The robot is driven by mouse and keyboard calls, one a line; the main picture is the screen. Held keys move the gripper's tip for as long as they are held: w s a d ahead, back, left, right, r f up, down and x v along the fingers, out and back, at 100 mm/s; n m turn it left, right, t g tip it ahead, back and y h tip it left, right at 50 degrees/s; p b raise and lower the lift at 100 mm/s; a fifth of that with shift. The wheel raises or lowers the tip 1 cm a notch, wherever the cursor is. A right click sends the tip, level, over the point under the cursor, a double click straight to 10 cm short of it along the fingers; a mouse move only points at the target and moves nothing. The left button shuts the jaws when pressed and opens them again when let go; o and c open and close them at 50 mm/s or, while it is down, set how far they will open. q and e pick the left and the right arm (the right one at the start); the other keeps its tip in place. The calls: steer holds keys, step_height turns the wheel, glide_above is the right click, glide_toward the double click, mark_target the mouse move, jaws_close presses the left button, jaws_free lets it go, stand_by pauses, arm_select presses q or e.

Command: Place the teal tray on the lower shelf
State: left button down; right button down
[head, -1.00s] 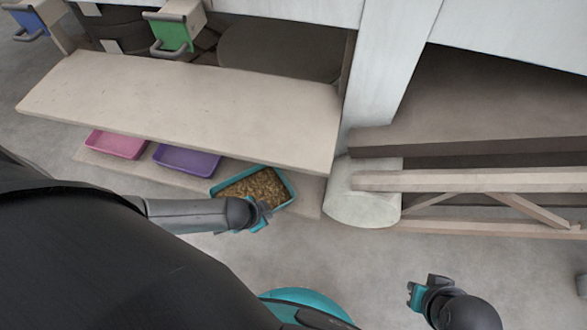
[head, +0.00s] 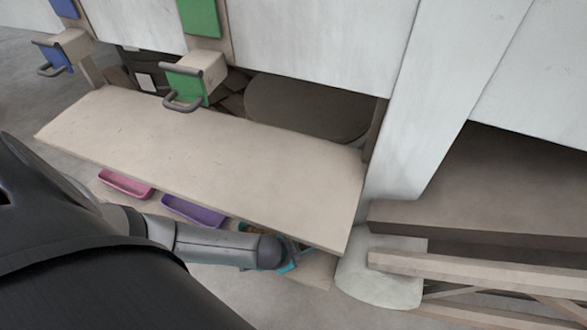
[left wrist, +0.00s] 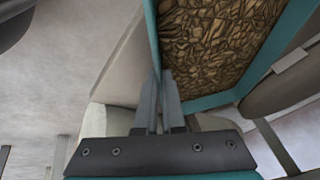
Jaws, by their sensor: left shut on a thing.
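The teal tray, filled with brown pellets, shows large in the left wrist view, with its rim (left wrist: 213,101) near the fingertips. My left gripper (left wrist: 165,78) is shut on the rim of the tray. In the head view, my left gripper (head: 292,258) is at the front edge of the upper board, and the board and my arm hide most of the tray. The lower shelf (head: 312,272) shows as a pale strip below that board. I cannot tell whether the tray touches it. My right gripper is not in view.
A pink tray (head: 125,184) and a purple tray (head: 193,211) sit under the wide upper board (head: 210,150), left of my gripper. A pale rounded post foot (head: 380,275) and wooden rails (head: 470,265) stand to the right. Green (head: 187,83) and blue (head: 60,55) handled gates are above.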

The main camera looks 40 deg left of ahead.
arm_select(q)
steer(key=c, duration=1.5)
jaws_free()
steer(key=shift+f, duration=0.15)
steer(key=o, duration=0.5)
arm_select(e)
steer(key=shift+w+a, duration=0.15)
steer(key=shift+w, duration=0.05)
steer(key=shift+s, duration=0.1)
